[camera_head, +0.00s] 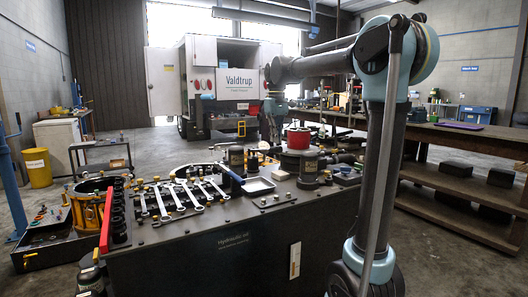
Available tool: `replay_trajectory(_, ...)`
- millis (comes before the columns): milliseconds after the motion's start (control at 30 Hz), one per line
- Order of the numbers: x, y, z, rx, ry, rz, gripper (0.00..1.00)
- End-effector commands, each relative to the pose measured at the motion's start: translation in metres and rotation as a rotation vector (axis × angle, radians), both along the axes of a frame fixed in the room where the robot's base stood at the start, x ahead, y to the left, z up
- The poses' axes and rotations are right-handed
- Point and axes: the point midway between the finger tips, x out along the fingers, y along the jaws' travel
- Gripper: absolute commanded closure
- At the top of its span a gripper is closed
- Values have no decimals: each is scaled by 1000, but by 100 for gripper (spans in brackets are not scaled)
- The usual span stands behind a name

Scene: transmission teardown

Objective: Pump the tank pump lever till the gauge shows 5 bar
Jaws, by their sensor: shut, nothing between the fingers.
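A dark tank cabinet (200,262) with "Hydraulic" lettering fills the lower middle of the view, with a pale upright sight strip (295,260) on its front. Dark cylindrical fittings stand on its top, among them one (236,160) near the middle. I cannot tell the pump lever from the crowded parts there, and no gauge dial can be read. My arm reaches from the right to the left, and my gripper (273,126) hangs down at its end, behind the tank top. It is small in the picture, looks shut and holds nothing that I can see.
A red-topped part (298,138) stands right of centre. A wooden workbench (465,140) is at right. The floor behind is partly clear.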

Motion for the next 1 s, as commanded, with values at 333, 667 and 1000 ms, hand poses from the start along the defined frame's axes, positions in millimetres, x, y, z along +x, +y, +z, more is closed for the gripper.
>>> replay_trajectory(333,0,0,-19,0,0,0,100)
replay_trajectory(667,0,0,-44,0,0,0,100)
replay_trajectory(1000,1,0,-68,1,-1,0,100)
